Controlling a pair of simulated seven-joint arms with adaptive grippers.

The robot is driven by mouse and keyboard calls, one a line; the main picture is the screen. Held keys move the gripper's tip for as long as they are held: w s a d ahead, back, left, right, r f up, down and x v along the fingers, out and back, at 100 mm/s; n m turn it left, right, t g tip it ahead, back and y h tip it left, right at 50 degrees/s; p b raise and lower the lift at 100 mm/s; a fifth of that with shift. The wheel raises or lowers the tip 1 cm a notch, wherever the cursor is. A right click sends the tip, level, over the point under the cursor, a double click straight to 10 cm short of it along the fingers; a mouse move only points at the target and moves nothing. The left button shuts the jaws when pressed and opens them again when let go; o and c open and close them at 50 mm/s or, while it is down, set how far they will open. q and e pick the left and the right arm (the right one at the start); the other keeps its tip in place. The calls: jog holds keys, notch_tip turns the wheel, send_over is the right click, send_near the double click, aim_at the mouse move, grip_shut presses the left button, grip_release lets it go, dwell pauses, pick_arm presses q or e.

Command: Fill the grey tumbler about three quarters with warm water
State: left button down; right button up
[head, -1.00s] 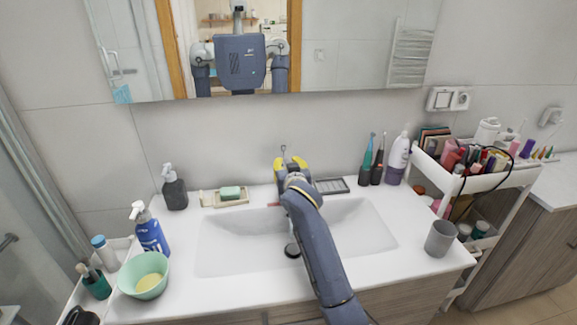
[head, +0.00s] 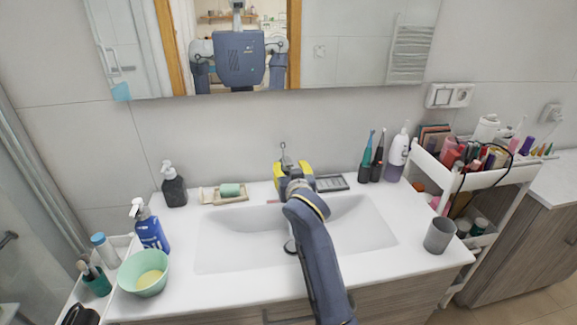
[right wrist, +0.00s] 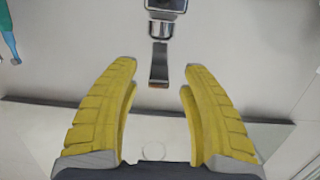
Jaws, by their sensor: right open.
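The grey tumbler (head: 439,236) stands upright on the right end of the white counter, apart from any gripper. The faucet (head: 283,151) rises behind the sink (head: 220,245); in the right wrist view its metal lever (right wrist: 159,66) lies ahead, between the fingertips. My right gripper (head: 291,167) is over the back of the sink at the faucet. Its yellow fingers (right wrist: 158,75) are open and hold nothing. The spout is mostly hidden by the gripper in the head view, and I see no water flowing. My left gripper is not in view.
A soap dish (head: 209,198) and a dark pump bottle (head: 173,185) stand left of the faucet. Toothbrushes (head: 370,160) and a white bottle (head: 396,158) stand behind right. A green bowl (head: 130,277) is front left. The counter around the tumbler is clear.

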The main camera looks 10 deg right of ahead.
jog(key=shift+s+r, duration=0.15)
jog(key=shift+s, duration=0.7)
jog(key=shift+c, duration=0.3)
jog(key=s+r, duration=0.1)
jog(key=r, duration=0.1)
jog(key=s+r+t, duration=0.1)
jog(key=s+r, duration=0.1)
jog(key=s+r+t, duration=0.1)
jog(key=s+r, duration=0.1)
jog(key=shift+d+r, duration=0.1)
jog(key=shift+r, duration=0.3)
grip_shut()
send_over(289, 162)
jog(key=shift+s+r, duration=0.15)
jog(key=shift+r, duration=0.05)
jog(key=shift+s+f, duration=0.25)
jog(key=shift+f, duration=0.3)
jog(key=shift+s+f, duration=0.2)
jog(key=shift+f, duration=0.35)
jog(key=shift+s+f, duration=0.25)
jog(key=shift+f, duration=0.6)
